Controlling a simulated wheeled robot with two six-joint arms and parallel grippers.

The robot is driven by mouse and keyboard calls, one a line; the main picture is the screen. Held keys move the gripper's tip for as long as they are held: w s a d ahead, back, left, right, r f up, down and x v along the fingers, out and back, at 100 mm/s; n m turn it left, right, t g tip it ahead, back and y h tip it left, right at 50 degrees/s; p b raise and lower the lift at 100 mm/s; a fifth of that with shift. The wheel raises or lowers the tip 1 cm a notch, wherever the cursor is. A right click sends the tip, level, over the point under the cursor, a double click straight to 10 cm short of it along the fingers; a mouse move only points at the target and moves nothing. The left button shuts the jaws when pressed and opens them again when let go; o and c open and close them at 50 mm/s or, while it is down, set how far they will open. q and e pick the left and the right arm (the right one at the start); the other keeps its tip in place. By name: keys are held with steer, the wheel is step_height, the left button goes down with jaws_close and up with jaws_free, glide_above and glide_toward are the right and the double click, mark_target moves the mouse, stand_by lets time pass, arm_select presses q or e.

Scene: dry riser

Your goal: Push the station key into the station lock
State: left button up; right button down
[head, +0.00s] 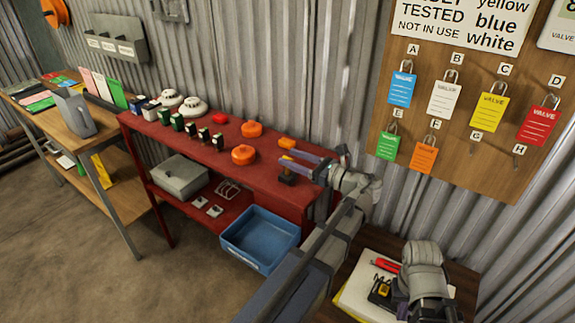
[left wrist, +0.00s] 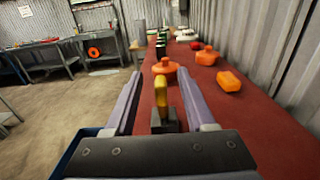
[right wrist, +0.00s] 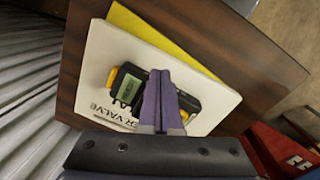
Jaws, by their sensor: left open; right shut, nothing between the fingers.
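A small upright yellow piece (left wrist: 161,92), which looks like the station key, stands at a dark block (left wrist: 165,122), perhaps the station lock, on the red bench. I cannot tell how far it is in. In the head view the dark block (head: 287,179) sits just below my left gripper (head: 284,157). In the left wrist view my left gripper (left wrist: 160,78) is open, one finger on each side of the yellow piece, with a gap on both sides. My right gripper (right wrist: 160,73) is shut and empty over a yellow-and-black meter (right wrist: 128,90).
Orange caps (head: 243,155) and an orange block (left wrist: 229,81) lie on the red bench (head: 190,150) beyond the left gripper. A blue bin (head: 260,238) stands below. Papers (right wrist: 97,65) lie under the meter. Tags with padlocks hang on the board (head: 460,150).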

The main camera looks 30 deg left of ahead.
arm_select(q)
steer(key=shift+w+a+f+b, duration=0.1)
steer(key=shift+a+f+b, duration=0.05)
steer(key=shift+a, duration=1.15)
steer(key=shift+w+a+f+b, duration=0.1)
steer(key=shift+a+f+b, duration=0.05)
steer(key=shift+a, duration=1.1)
steer(key=shift+c, duration=0.3)
jaws_close()
